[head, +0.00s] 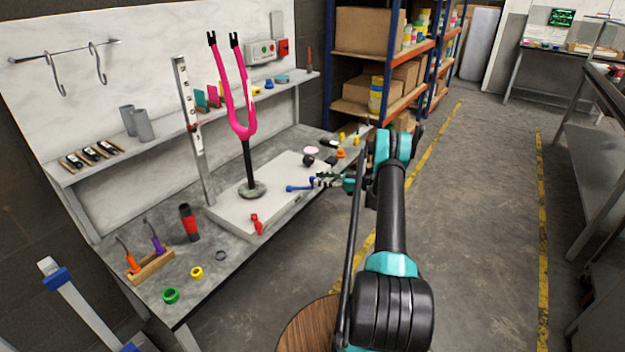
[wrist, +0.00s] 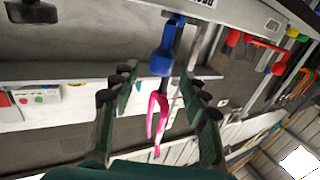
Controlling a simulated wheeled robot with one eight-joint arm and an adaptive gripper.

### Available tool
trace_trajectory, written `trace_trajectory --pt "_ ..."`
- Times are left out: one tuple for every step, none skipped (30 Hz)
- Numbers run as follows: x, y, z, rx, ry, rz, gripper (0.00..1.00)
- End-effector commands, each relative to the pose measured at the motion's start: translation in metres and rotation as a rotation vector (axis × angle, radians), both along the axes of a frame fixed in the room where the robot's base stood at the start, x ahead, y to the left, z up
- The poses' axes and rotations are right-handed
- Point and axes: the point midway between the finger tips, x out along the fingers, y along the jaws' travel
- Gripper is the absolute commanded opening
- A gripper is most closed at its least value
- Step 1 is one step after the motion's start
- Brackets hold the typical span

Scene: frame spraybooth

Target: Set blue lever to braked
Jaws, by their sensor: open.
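The blue lever (head: 299,187) sits at the front right edge of the pale base plate (head: 283,192) on the bench, its handle pointing left. It also shows in the wrist view (wrist: 162,60), in line with the gap between my fingertips. My gripper (head: 328,181) is open and empty, close to the right of the lever; in the wrist view its fingers (wrist: 160,78) stand wide apart. I cannot tell whether a finger touches the lever. A red lever (head: 257,223) is on the plate's near edge. Lever markings are too small to read.
A pink fork (head: 238,92) stands upright on the plate, left of my gripper. A red and black tool (head: 189,222), a small tool rack (head: 150,266) and coloured rings (head: 171,296) lie on the near bench. Shelving (head: 385,55) stands behind; the aisle floor to the right is clear.

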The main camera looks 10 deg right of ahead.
Motion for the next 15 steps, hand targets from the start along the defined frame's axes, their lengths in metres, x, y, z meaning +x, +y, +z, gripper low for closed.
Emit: trace_trajectory --pt "0.002 0.009 0.000 0.000 0.000 0.002 0.45" --pt "0.004 0.013 0.000 0.000 0.000 0.001 0.45" --pt "0.006 0.018 0.000 0.000 0.000 0.001 0.45" --pt "0.007 0.022 0.000 0.000 0.000 0.002 0.45" --pt "0.008 0.025 0.000 0.000 0.000 0.002 0.45" --pt "0.009 0.028 0.000 0.000 0.000 0.001 0.45" --pt "0.010 0.030 0.000 0.000 0.000 0.000 0.45" --pt "0.011 0.032 0.000 0.000 0.000 0.000 0.45" --pt "0.011 0.034 0.000 0.000 0.000 -0.001 0.45" --pt "0.012 0.035 0.000 0.000 0.000 -0.001 0.45" --pt "0.012 0.036 0.000 0.000 0.000 -0.001 0.45" --pt "0.012 0.036 0.000 0.000 0.000 -0.001 0.45" --pt "0.012 0.037 0.000 0.000 0.000 -0.001 0.45" --pt "0.012 0.037 0.000 0.000 0.000 -0.001 0.45" --pt "0.012 0.037 0.000 0.000 0.000 -0.001 0.45"
